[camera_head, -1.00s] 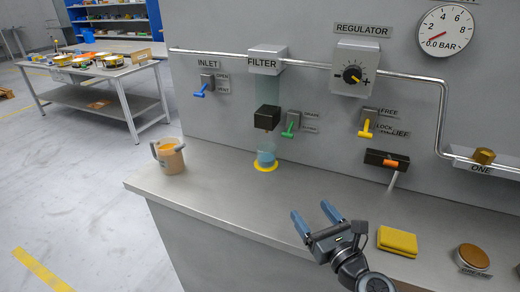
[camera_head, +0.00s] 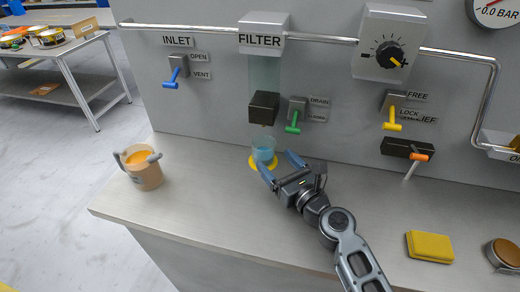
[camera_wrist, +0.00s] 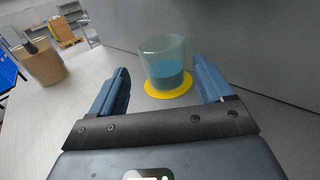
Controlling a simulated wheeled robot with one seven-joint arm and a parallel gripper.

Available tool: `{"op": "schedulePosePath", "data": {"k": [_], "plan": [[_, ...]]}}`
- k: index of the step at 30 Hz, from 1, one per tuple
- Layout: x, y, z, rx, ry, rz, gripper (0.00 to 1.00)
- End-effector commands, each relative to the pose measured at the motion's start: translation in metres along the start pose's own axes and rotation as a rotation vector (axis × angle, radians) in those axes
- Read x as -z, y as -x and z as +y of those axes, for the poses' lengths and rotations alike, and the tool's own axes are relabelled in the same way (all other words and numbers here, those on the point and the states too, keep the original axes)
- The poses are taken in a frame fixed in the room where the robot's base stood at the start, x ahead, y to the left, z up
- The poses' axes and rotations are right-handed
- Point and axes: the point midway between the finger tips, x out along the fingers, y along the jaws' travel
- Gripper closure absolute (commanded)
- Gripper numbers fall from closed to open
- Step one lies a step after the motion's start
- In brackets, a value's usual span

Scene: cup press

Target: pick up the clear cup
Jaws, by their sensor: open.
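The clear cup (camera_head: 264,150) stands upright on a yellow disc (camera_head: 255,165) on the counter, below the black block under the filter. It holds blue liquid. In the wrist view the cup (camera_wrist: 164,60) is ahead of my gripper, near the middle, with blue liquid in its lower part and the yellow disc (camera_wrist: 170,92) around its base. My gripper (camera_head: 281,167) is open, with its blue fingers pointing at the cup from the front right. In the wrist view the gripper (camera_wrist: 163,88) has one finger to each side of the cup's line, with nothing between them.
A tan jug (camera_head: 144,170) with orange contents stands at the counter's left; it also shows in the wrist view (camera_wrist: 42,65). The black block (camera_head: 264,107) hangs above the cup, with a green lever (camera_head: 294,121) beside it. A yellow sponge (camera_head: 430,246) lies at right.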

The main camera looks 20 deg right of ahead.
Motion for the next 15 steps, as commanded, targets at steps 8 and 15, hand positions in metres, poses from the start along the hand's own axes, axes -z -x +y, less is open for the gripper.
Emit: {"op": "schedulePosePath", "data": {"k": [8, 15], "plan": [[0.003, -0.032, -0.002, -0.001, -0.001, -0.001, 0.21], [0.004, -0.060, -0.004, -0.001, 0.000, 0.000, 0.21]]}}
